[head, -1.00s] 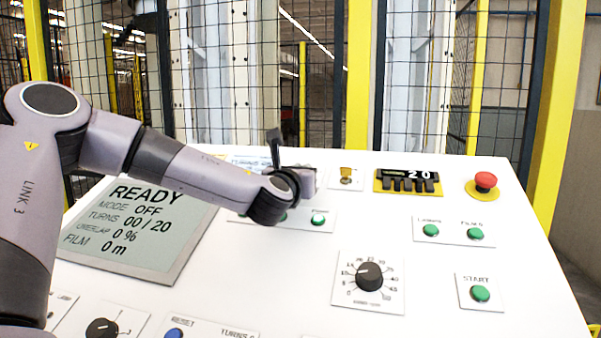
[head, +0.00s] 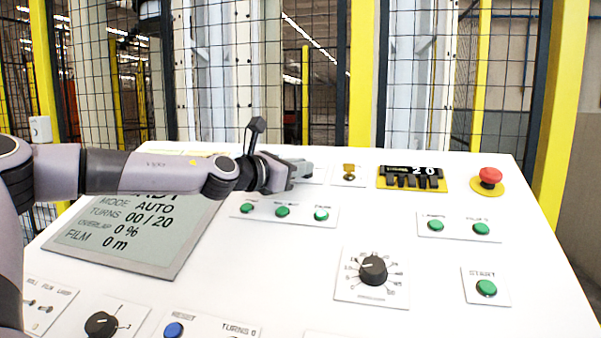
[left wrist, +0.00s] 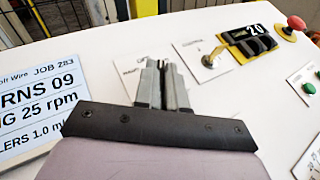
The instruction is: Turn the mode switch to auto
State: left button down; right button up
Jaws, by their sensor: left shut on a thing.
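The mode switch is hidden between my left gripper's fingers near the back of the white panel. Part of its label plate (head: 318,175) shows beside the fingertips, and the plate also shows in the left wrist view (left wrist: 131,66). My left gripper (head: 300,170) is shut on the switch knob, and its fingers (left wrist: 163,85) stand close together over the plate in the left wrist view. The display (head: 130,232) reads MODE AUTO, TURNS 00 / 20, OVERLAP 0 %, FILM 0 m; its top line is partly covered by my arm.
Right of the switch are a key switch (head: 348,174), a counter reading 20 (head: 411,179) and a red emergency button (head: 490,176). Green buttons (head: 282,211) and a black dial (head: 373,270) lie nearer. A job screen (left wrist: 38,107) is left of the gripper. Mesh fencing stands behind.

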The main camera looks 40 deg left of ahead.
pick_arm(q)
jog(key=shift+a+m+g+h+b, duration=0.25)
jog(key=shift+m+g+h+b, duration=0.25)
jog(key=shift+m+h, duration=1.2)
jog(key=shift+h, duration=0.2)
jog(key=c, duration=1.2)
grip_release()
jog(key=shift+r, duration=0.1)
jog(key=shift+b+v, duration=0.35)
jog(key=shift+v, duration=0.8)
jog(key=shift+b+v, duration=0.85)
jog(key=shift+v, duration=0.6)
jog(key=shift+b+v, duration=0.45)
jog(key=shift+v, duration=0.45)
